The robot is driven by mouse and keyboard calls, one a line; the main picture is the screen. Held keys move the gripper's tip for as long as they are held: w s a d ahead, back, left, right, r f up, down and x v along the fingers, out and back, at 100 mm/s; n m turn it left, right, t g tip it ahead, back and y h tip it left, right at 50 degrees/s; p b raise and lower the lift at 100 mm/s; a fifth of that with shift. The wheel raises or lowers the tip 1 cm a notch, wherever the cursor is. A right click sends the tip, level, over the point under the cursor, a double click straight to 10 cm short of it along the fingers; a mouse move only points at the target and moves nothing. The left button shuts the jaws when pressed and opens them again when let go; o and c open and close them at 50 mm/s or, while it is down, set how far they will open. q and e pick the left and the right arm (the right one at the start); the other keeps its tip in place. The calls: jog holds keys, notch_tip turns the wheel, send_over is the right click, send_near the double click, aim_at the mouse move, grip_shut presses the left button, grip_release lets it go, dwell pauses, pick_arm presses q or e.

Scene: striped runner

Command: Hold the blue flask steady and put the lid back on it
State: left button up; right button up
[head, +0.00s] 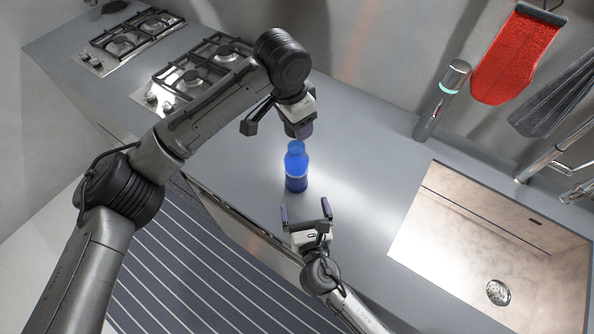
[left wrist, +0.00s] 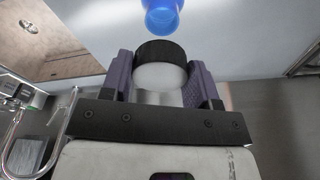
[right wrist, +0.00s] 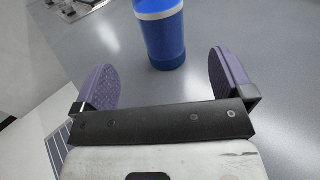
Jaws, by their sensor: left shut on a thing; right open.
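The blue flask (head: 296,172) stands upright on the grey counter with its top uncovered. My left gripper (head: 274,128) is above and a little left of it in the head view. In the left wrist view it is shut on the dark lid (left wrist: 160,52), whose pale face shows; the flask (left wrist: 162,16) is beyond the lid and apart from it. The lid is hard to make out in the head view. My right gripper (head: 306,211) is open, close in front of the flask; in the right wrist view the flask (right wrist: 163,38) lies ahead, between the spread fingers but not touching them.
A sink (head: 480,245) is at the right of the counter (head: 350,130). A grey cylinder with a light ring (head: 442,100) stands at the back. Gas burners (head: 190,75) are at the left. Counter around the flask is clear. A striped runner (head: 190,270) lies on the floor.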

aim_at(296, 170)
jog(key=w, duration=0.4)
jog(key=w+a, duration=0.1)
jog(key=w, duration=0.3)
jog(key=w+a, duration=0.1)
jog(key=w, duration=0.3)
jog(key=c, duration=1.4)
pick_arm(q)
jog(key=shift+f, duration=2.55)
